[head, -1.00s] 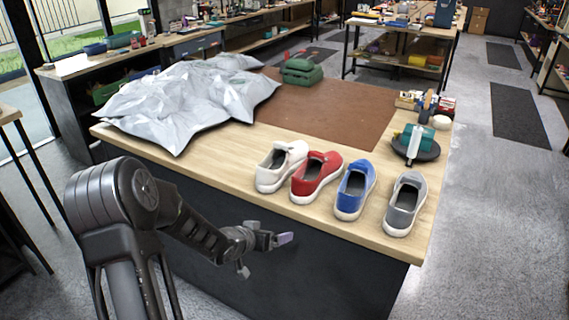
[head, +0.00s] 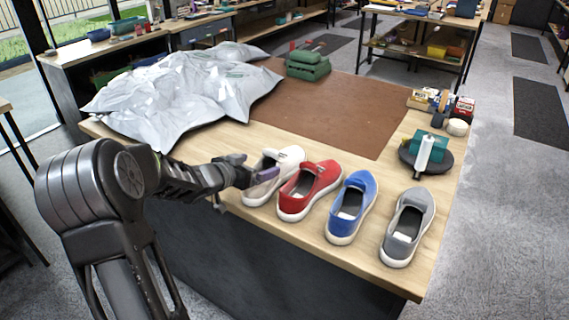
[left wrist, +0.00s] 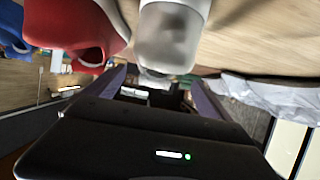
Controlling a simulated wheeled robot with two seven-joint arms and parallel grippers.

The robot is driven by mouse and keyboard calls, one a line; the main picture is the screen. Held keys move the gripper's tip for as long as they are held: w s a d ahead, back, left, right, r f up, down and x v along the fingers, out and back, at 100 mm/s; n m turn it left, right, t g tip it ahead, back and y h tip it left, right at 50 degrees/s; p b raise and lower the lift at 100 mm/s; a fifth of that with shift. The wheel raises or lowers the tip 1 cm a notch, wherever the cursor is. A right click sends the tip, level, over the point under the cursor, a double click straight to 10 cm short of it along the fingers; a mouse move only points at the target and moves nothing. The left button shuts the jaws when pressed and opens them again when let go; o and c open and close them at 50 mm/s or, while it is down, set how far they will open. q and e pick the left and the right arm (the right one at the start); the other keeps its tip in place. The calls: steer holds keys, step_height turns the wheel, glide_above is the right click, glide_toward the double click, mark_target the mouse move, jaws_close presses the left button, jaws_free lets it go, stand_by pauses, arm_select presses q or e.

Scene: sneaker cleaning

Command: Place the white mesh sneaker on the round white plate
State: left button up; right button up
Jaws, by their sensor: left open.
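The white mesh sneaker (head: 287,163) stands on the wooden table at the left end of a row of shoes. My left gripper (head: 253,170) is open at the sneaker's near left side, its fingers partly covering the shoe in the head view. In the left wrist view the white sneaker (left wrist: 172,38) lies ahead of the gap between my open fingers (left wrist: 160,85); whether they touch it I cannot tell. No round white plate can be made out; a dark round disc (head: 430,162) holds a teal and white item. My right gripper is out of view.
A red shoe (head: 310,188) stands close beside the white one, then a blue shoe (head: 352,205) and a grey shoe (head: 408,225). A crumpled silvery sheet (head: 185,92) covers the table's left. The brown mat (head: 335,105) is largely clear. Green boxes (head: 308,65) stand behind.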

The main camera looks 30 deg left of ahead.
mark_target(271, 162)
arm_select(q)
steer(key=shift+s+r, duration=0.15)
steer(key=shift+s, duration=0.1)
steer(key=shift+x, duration=1.45)
steer(key=x, duration=0.5)
steer(key=shift+d+p, duration=0.15)
steer(key=shift+p, duration=0.2)
steer(key=shift+c, duration=0.4)
